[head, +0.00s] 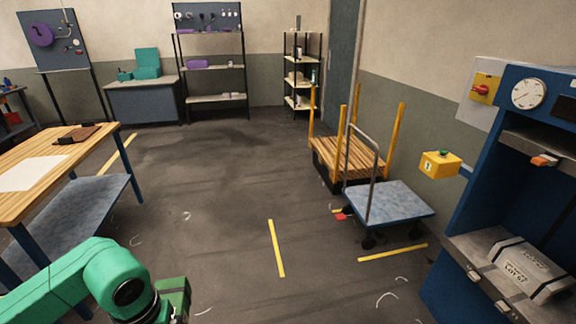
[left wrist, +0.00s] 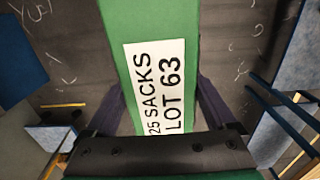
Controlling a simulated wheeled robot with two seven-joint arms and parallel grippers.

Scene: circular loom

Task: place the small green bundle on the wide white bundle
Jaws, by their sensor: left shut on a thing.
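The green bundle (left wrist: 165,20) is between the fingers of my left gripper (left wrist: 160,90) in the left wrist view, with a white label reading "25 SACKS LOT 63". The gripper is shut on it, and the floor shows far below. In the head view my green left arm comes in at the bottom left; its gripper is mostly cut off by the lower edge. A wide whitish-grey bundle (head: 520,268) with dark straps and a "LOT" label lies in the bay of the blue machine at the right. The two are far apart. My right gripper is out of view.
The blue machine (head: 512,83) has a gauge and a shelf (head: 468,244). A blue-topped trolley (head: 392,203) and a wooden post pallet (head: 350,157) stand left of it. A wooden workbench (head: 60,160) is at the left. The middle floor is clear.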

